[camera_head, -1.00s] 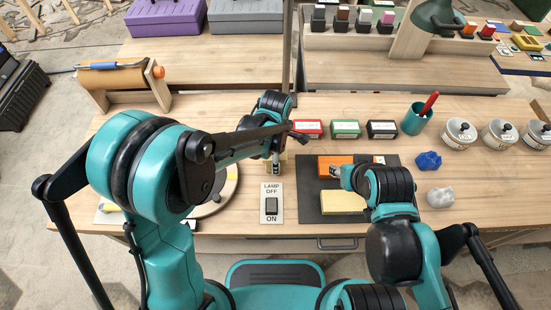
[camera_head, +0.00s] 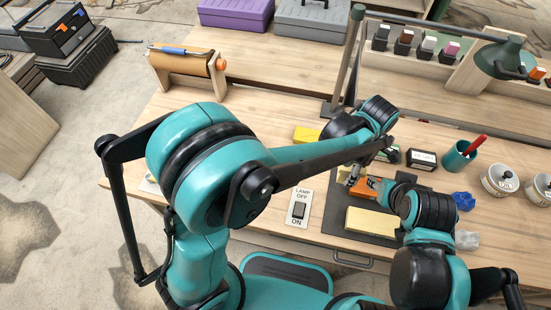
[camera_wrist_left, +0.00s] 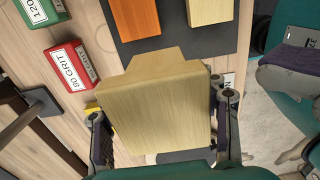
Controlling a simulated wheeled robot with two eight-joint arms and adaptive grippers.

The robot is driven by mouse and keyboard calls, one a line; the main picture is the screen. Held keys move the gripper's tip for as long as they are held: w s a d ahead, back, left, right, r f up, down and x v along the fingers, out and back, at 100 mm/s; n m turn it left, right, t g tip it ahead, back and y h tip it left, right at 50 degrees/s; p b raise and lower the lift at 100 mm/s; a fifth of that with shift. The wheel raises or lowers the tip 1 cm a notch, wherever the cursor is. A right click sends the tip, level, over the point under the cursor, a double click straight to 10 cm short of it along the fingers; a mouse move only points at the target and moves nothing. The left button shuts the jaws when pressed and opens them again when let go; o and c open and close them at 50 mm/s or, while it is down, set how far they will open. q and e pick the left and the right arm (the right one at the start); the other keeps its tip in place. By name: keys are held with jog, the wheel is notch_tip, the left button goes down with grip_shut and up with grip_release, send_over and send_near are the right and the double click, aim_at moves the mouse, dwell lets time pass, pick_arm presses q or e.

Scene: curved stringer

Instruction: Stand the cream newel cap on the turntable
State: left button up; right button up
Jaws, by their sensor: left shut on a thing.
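My left gripper (camera_wrist_left: 163,120) is shut on a cream block with a narrower stepped end, seen close up in the left wrist view; I take it to be the cream newel cap (camera_wrist_left: 165,95). A finger lies on each side of it. In the head view the left gripper (camera_head: 352,181) is beside the orange block (camera_head: 366,188), and the cap cannot be made out there. My right gripper (camera_head: 374,190) is close to that orange block; its fingers are too small and covered to read. The turntable is hidden behind my left arm in the head view.
A dark mat (camera_head: 334,216) holds the orange block and a pale yellow block (camera_head: 371,222). A lamp switch plate (camera_head: 299,208) lies left of it. The green lamp (camera_head: 500,60), sanding boxes (camera_head: 421,159) and a teal cup (camera_head: 459,158) stand behind. My two arms are close together.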

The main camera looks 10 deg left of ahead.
pick_arm(q)
jog(key=a+r+n+p, duration=0.35)
jog(key=a+n, duration=0.55)
jog(key=a, duration=1.4)
jog(key=a+f+b, duration=0.1)
jog(key=a+f, duration=0.1)
jog(key=a, duration=0.2)
jog(key=a+f+b, duration=0.1)
jog(key=a+f, duration=0.1)
jog(key=a, duration=0.2)
jog(key=s+a+f+b, duration=0.1)
jog(key=a+f+b, duration=0.1)
jog(key=a, duration=0.2)
jog(key=shift+f, duration=0.2)
jog(key=shift+a+f, duration=0.25)
jog(key=shift+a, duration=0.15)
jog(key=shift+f+b, duration=1.1)
jog(key=shift+f, duration=0.9)
jog(key=shift+r, duration=0.1)
